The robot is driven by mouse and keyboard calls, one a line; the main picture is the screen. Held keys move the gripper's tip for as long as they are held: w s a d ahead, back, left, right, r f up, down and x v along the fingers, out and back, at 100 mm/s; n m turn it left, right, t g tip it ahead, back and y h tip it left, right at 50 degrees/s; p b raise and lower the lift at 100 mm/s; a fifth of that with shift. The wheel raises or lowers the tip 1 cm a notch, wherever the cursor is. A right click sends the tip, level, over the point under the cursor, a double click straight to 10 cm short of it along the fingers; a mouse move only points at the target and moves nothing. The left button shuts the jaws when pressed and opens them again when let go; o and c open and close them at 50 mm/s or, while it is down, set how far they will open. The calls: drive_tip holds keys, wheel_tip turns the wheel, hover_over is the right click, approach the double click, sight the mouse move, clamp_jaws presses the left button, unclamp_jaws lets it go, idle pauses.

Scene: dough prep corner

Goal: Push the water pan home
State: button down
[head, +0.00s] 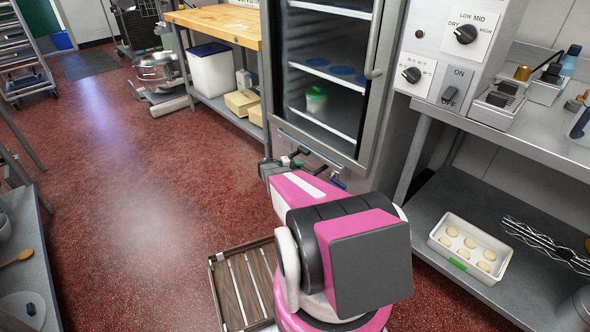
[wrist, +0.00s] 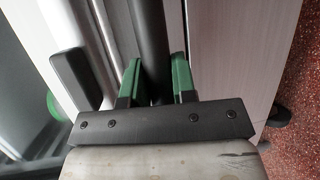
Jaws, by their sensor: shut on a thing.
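My gripper (wrist: 156,74) has its two green fingers closed on a dark round bar (wrist: 150,28), which runs up the wrist view between them. The bar looks like the pull handle of the water pan, low on the cabinet front. In the head view my gripper (head: 292,161) is at the base of the glass-door cabinet (head: 383,110), partly hidden by my pink arm. The pan's body is mostly hidden there, and I cannot tell how far out it stands. Pale flat panels (wrist: 235,45) lie beside the bar in the wrist view.
A slatted wooden rack (head: 232,290) lies low beside my arm. A steel shelf unit (head: 470,250) on the right holds a white tray of dough balls (head: 443,241). A wood-topped bench (head: 222,22) stands behind left. Red floor (head: 130,190) is open to the left.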

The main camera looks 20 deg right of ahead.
drive_tip(key=shift+w+d, duration=0.15)
drive_tip(key=shift+d, duration=0.05)
drive_tip(key=c, duration=0.9)
unclamp_jaws()
drive_tip(key=a, duration=0.3)
drive_tip(key=a+r, duration=0.1)
drive_tip(key=a, duration=0.3)
drive_tip(key=a+r, duration=0.1)
drive_tip(key=a, duration=0.2)
drive_tip(key=shift+w+a, duration=0.25)
drive_tip(key=shift+s, duration=0.1)
drive_tip(key=s+a+r+y, duration=0.5)
drive_tip(key=s, duration=0.2)
drive_tip(key=s+a+r+y, duration=0.5)
drive_tip(key=s, duration=0.3)
drive_tip(key=s+a+r+t+y, duration=0.1)
drive_tip(key=s+a+r+y, duration=0.4)
drive_tip(key=s+a, duration=0.1)
drive_tip(key=shift+s+a+y, duration=0.1)
drive_tip(key=shift+s+y, duration=0.3)
drive_tip(key=shift+s, duration=0.25)
